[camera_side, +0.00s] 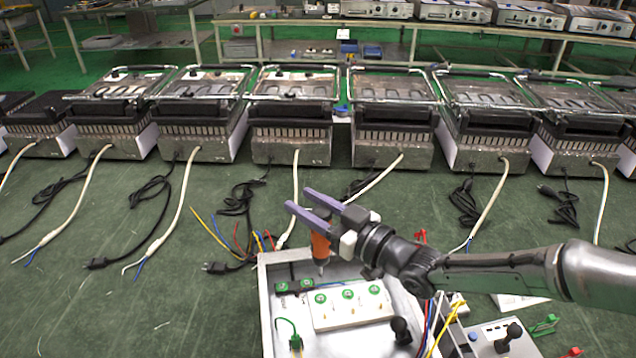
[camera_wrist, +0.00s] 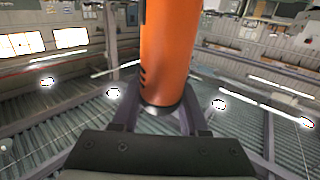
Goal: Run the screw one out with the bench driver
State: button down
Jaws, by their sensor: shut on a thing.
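My gripper (camera_side: 299,199), with purple fingers, is shut on the orange bench driver (camera_side: 320,247). The driver hangs roughly upright, its thin tip pointing down over the open metal box. In the wrist view the orange driver body (camera_wrist: 168,50) stands between the fingers (camera_wrist: 160,118). Below it in the side view is a white block (camera_side: 345,316) with three green-ringed screw heads, left (camera_side: 320,297), middle (camera_side: 348,294) and right (camera_side: 374,290). The tip appears above the block's back left part; I cannot tell whether it touches a screw. Which screw is "one" is not marked legibly.

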aim_at(321, 246)
jog(key=shift+f, duration=0.7)
jog(key=shift+f, duration=2.6)
jog(key=shift+s+d+f, duration=0.1)
jog(key=shift+f, duration=1.25)
dwell(0.3)
notch_tip(321, 246, up, 6)
dwell(0.7)
dwell(0.3)
